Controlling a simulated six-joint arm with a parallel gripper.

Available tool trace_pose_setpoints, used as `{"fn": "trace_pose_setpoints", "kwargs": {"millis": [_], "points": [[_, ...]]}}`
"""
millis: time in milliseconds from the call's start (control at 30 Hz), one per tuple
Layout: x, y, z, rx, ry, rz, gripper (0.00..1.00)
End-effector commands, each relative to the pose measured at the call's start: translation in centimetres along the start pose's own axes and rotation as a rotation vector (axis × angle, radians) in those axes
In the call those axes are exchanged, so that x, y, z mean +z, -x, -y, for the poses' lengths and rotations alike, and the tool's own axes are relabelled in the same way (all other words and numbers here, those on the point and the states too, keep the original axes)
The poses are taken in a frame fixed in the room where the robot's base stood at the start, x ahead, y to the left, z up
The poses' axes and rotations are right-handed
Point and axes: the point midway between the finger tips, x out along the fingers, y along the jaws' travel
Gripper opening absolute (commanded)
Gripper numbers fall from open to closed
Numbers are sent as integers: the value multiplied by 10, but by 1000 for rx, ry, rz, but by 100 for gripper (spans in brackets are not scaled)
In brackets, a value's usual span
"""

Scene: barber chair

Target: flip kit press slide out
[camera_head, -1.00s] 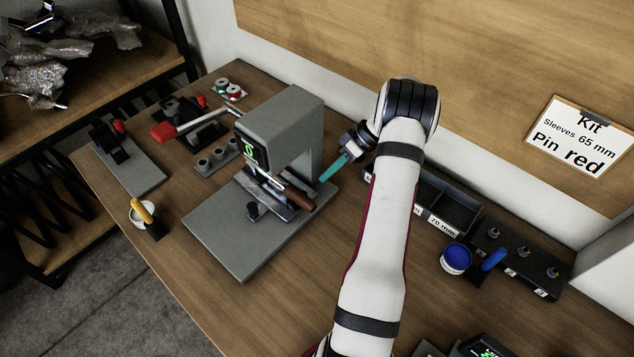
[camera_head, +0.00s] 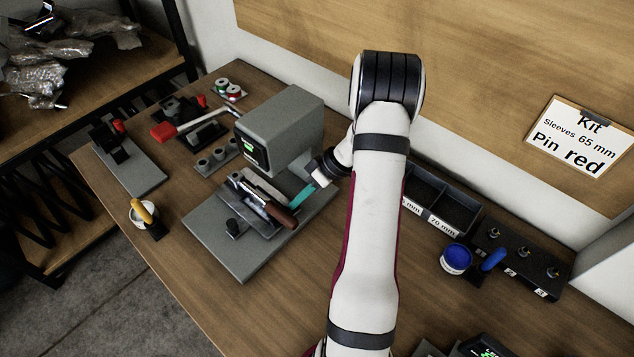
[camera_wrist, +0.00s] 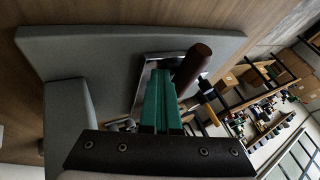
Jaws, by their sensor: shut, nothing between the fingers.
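The grey press (camera_head: 282,120) stands on its flat grey base plate (camera_head: 225,258), with a lit green display on its head. Its metal slide (camera_head: 246,190) sits low on the base, sticking out from under the head toward the lower left. A brown handle (camera_head: 281,215) is on the slide; slide (camera_wrist: 143,95) and handle (camera_wrist: 192,66) also show in the wrist view. My gripper (camera_head: 297,197), with teal fingers, is shut and empty beside the handle. In the wrist view the fingertips (camera_wrist: 159,76) overlap the slide's edge; I cannot tell whether they touch it.
A red-handled lever tool (camera_head: 180,125) and small grey cups (camera_head: 212,160) lie left of the press. A white pot with a yellow handle (camera_head: 143,212) stands front left. Sleeve bins (camera_head: 448,205) and a blue pot (camera_head: 456,258) are at right. A kit card (camera_head: 580,138) hangs behind.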

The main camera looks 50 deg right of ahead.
Motion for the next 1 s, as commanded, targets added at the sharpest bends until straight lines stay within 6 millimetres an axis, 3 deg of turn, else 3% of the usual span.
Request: {"fn": "trace_pose_setpoints", "kwargs": {"millis": [200,400,767,1000], "points": [[0,-23,44,-1,1,1,0],[1,-30,57,1,-1,2,0],[1,-30,56,-7,-4,2,0],[1,-5,17,8,0,-1,0]]}}
